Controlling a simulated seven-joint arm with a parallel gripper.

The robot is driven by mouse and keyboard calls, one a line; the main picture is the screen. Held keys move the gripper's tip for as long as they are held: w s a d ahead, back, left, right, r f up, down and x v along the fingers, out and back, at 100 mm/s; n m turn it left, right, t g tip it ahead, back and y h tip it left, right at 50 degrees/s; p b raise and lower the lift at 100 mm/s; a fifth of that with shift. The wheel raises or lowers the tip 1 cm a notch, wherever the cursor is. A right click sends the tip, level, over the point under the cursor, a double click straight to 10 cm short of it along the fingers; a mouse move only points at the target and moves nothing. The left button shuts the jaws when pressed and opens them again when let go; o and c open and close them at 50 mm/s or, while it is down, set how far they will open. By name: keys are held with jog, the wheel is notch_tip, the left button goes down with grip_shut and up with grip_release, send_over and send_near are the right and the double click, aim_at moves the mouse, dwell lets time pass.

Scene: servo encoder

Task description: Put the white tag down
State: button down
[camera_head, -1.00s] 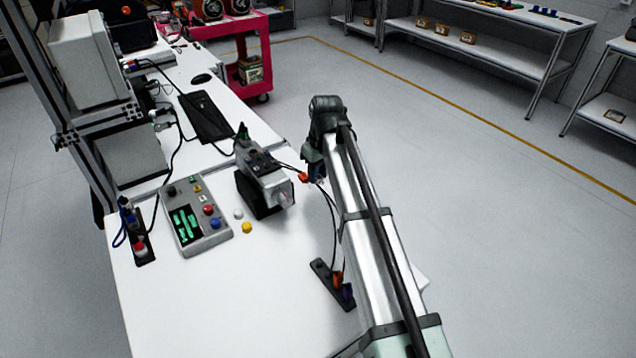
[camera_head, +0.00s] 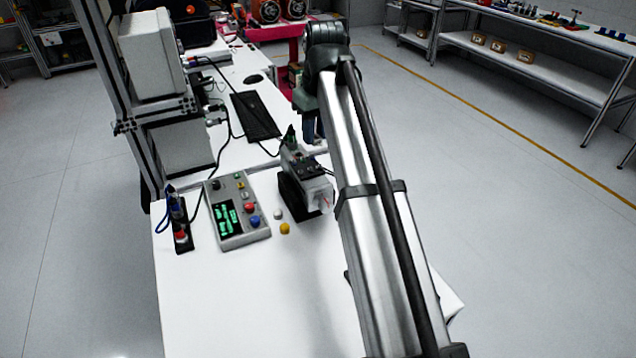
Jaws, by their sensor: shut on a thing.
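My gripper (camera_head: 312,127) is shut, beyond my forearm and above the table just behind the servo unit. Its fingertips are small and partly covered. The white tag is not visible in it; the thing between the jaws is hidden, and I take it to be the tag. The grey and black servo unit (camera_head: 308,190) stands upright on the white table (camera_head: 230,300). A small white round piece (camera_head: 278,214) and a yellow one (camera_head: 285,229) lie on the table left of the unit, apart from my gripper.
A control box (camera_head: 237,209) with coloured buttons and a green-lit display stands left of the servo unit. A dark stand with a red knob (camera_head: 180,222) is farther left. A black keyboard (camera_head: 255,116) lies behind. The table's front is clear; my forearm covers its right side.

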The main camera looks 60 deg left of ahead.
aim_at(317, 183)
jog(key=shift+d+f+m, duration=0.4)
jog(key=shift+d+m, duration=0.4)
jog(key=shift+d, duration=0.05)
jog(key=shift+f, duration=4.9)
jog(key=shift+f, duration=0.1)
jog(key=c, duration=0.9)
grip_release()
notch_tip(317, 183, up, 12)
jog(key=d, duration=0.1)
jog(key=shift+d, duration=0.35)
